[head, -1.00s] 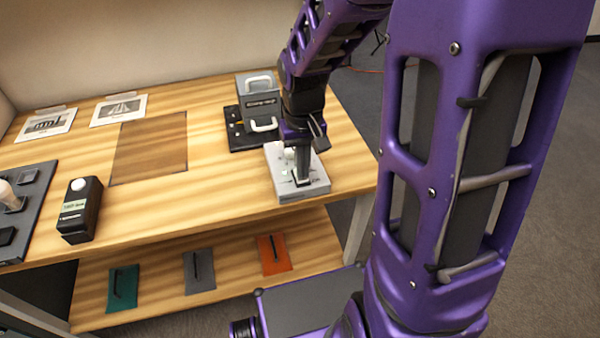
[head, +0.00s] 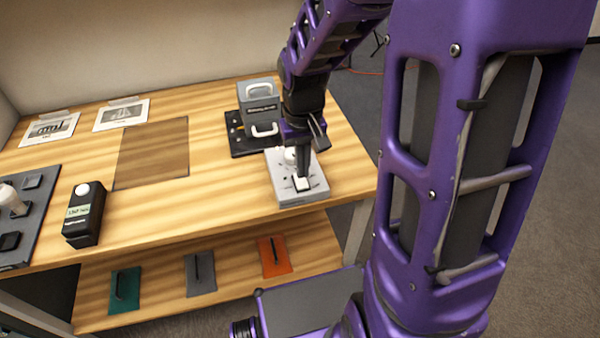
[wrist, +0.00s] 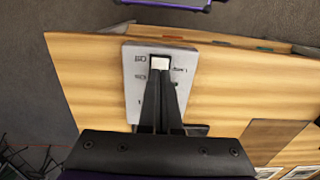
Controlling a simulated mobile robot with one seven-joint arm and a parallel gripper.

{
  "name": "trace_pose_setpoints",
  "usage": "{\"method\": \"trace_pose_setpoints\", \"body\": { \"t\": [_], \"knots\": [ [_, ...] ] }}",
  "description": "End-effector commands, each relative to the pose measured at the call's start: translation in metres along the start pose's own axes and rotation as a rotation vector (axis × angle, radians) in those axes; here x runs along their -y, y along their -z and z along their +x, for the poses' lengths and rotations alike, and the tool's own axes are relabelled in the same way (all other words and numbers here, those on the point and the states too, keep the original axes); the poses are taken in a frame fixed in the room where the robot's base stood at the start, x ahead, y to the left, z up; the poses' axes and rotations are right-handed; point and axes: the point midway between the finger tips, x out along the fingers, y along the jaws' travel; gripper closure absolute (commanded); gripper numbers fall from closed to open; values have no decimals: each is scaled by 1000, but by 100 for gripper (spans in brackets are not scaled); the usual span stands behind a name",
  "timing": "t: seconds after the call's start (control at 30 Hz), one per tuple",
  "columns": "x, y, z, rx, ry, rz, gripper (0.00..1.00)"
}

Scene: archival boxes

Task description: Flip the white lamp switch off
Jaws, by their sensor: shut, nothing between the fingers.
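A light grey box (head: 285,193) stands near the right front edge of the table. It bears a white rocker switch (head: 303,184) and a round white knob behind my fingers. In the wrist view, the white switch (wrist: 159,63) sits in a dark frame on the grey box (wrist: 138,100), with small print beside it. My gripper (head: 302,187) is shut and empty, pointing down at the box. Its fingertips are right at the switch, and they also show in the wrist view (wrist: 159,73). I cannot tell whether they touch it. The fingers hide part of the box.
A grey case (head: 258,100) with white handles stands behind the box on a black base. A black box (head: 84,222) with a white knob and a dark panel (head: 40,220) are at the left. Handled coloured plates lie on the lower shelf (head: 150,308). The table's middle is clear.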

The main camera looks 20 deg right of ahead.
Motion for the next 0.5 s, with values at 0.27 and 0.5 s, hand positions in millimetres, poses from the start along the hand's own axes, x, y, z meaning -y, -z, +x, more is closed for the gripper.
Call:
{"method": "trace_pose_setpoints", "body": {
  "t": [0.27,0.5],
  "knots": [
    [0,0,-26,0,0,0,100],
    [0,0,-43,0,0,0,100]
  ]
}}
